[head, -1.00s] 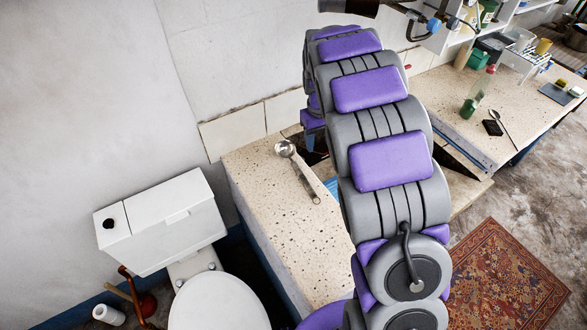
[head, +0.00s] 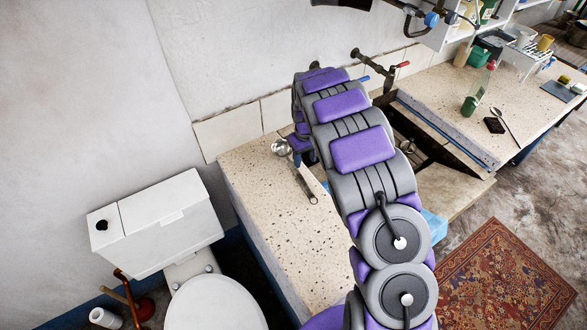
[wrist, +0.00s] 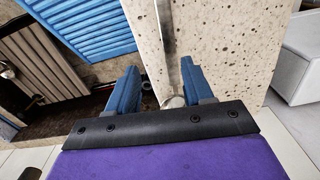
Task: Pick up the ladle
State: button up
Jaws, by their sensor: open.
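The ladle (head: 307,186) is metal, with a round bowl and a straight handle. It lies on the speckled stone top left of my arm in the head view, bowl toward the wall. My gripper (head: 301,150) is right beside the bowl there, mostly hidden by my arm. In the wrist view my gripper (wrist: 158,74) shows two blue fingers, open and apart. The ladle's handle (wrist: 167,30) runs down the picture to between the fingers, nearer the right one. Its bowl (wrist: 172,102) is partly hidden by the gripper's dark edge. I cannot tell whether a finger touches it.
A sunken trough with a tap (head: 372,67) lies right of the ladle, and the tiled wall (head: 230,130) is behind. A white toilet (head: 165,222) stands at left. The right counter (head: 440,92) holds a green bottle (head: 470,105) and a spoon (head: 506,125).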

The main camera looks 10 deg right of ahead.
aim_at(300, 177)
jog(key=f, duration=0.3)
jog(key=shift+a+f+b, duration=0.15)
jog(key=shift+a+b, duration=0.15)
jog(key=shift+a, duration=0.05)
jog(key=shift+a+f, duration=0.4)
jog(key=shift+s+f, duration=0.1)
jog(key=shift+f, duration=0.25)
jog(key=f+b, duration=0.2)
jog(key=f, duration=0.2)
jog(key=shift+d, duration=0.2)
jog(key=shift+a, duration=0.25)
jog(key=shift+c, duration=0.5)
jog(key=shift+a, duration=0.15)
jog(key=shift+c, duration=1.4)
jog(key=shift+d, duration=0.2)
grip_shut()
